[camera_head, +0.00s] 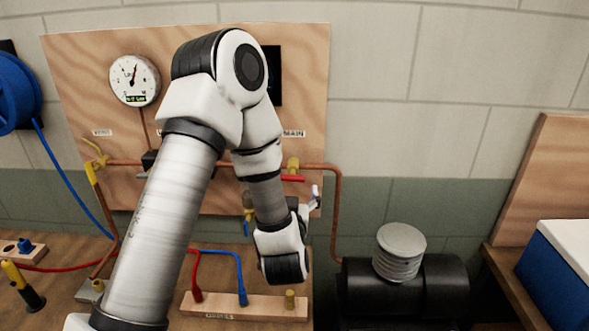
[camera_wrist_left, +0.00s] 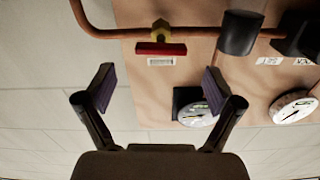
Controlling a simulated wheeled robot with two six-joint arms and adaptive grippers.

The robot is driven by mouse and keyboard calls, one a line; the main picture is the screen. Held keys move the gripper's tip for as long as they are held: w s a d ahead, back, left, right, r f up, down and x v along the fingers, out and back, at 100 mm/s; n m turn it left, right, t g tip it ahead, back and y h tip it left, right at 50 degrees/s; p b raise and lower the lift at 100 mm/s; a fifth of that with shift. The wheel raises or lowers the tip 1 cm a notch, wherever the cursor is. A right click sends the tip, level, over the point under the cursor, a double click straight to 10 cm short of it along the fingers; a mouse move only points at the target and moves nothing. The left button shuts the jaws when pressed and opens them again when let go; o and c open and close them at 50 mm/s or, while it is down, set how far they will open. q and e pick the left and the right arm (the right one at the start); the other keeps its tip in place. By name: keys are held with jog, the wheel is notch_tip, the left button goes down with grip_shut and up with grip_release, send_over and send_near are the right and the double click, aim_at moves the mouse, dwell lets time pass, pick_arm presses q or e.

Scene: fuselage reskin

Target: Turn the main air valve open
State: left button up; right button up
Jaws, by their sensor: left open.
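The valve with a red lever (camera_head: 292,178) and a brass body (camera_head: 293,165) sits on the copper pipe on the wooden panel. My left gripper (camera_head: 312,198) is just below and right of the lever in the head view. In the left wrist view my left gripper (camera_wrist_left: 158,82) is open and empty, with the lever ahead between its fingers and apart from them. My right gripper is not in view.
A pressure gauge (camera_head: 134,80) hangs on the panel (camera_head: 70,65). A yellow-handled valve (camera_head: 95,155) is at left, and a small valve with a blue handle (camera_head: 247,228) hangs lower. A hose block (camera_head: 265,308) lies on the bench. A black tank (camera_head: 440,285) stands at right.

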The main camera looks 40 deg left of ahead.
aim_at(292, 180)
pick_arm(q)
jog(key=p+x, duration=0.1)
jog(key=x, duration=0.2)
jog(key=p+x, duration=0.1)
jog(key=x, duration=0.2)
jog(key=shift+s+f, duration=0.15)
jog(key=shift+f, duration=0.05)
jog(key=shift+s+d+r, duration=0.1)
jog(key=shift+d, duration=0.1)
jog(key=shift+c, duration=1.3)
jog(key=c, duration=0.9)
jog(key=shift+f+n+b, duration=0.2)
jog(key=shift+n+b, duration=0.2)
jog(key=shift+b, duration=0.25)
jog(key=shift+r, duration=0.2)
jog(key=o, duration=1.2)
jog(key=shift+c, duration=0.2)
